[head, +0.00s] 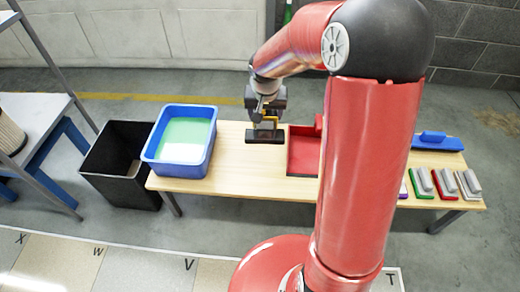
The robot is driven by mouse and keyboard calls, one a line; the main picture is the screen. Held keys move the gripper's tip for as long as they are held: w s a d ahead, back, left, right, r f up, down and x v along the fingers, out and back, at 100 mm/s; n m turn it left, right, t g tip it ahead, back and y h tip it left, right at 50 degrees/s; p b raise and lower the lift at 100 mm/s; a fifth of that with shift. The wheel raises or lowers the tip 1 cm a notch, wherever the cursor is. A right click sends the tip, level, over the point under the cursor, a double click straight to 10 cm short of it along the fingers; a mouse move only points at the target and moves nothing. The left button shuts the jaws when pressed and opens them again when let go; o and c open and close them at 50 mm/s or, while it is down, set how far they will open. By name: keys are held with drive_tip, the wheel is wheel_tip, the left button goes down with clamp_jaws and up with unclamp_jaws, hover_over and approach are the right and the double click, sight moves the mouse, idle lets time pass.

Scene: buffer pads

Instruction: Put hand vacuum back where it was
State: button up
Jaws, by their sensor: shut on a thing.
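My gripper (265,118) is above the wooden table, left of the red tray-like thing. It is shut on a dark block-like thing (265,136) with a bit of yellow above it. The block hangs level below the fingers, close to the tabletop; I cannot tell whether it touches. It is too small to tell for certain whether this is the hand vacuum. No other thing in view is clearly a hand vacuum.
A blue bin (181,168) with green inside stands on the table's (235,172) left end. A black bin (112,178) is on the floor beside it. The red tray-like thing (302,157), a blue block (440,144) and several grey-handled pads (446,182) lie to the right. My arm hides part of the table.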

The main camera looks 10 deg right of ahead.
drive_tip(key=r, duration=0.1)
drive_tip(key=w+r, duration=0.1)
drive_tip(key=a, duration=0.1)
drive_tip(key=shift+w+r+m, duration=0.25)
drive_tip(key=shift+r+m, duration=0.05)
drive_tip(key=shift+r, duration=0.1)
wheel_tip(320, 180, down, 20)
drive_tip(key=shift+r+b, duration=0.2)
drive_tip(key=shift+b, duration=1)
drive_tip(key=shift+f, duration=0.15)
drive_tip(key=o, duration=1.3)
drive_tip(key=shift+s, duration=0.1)
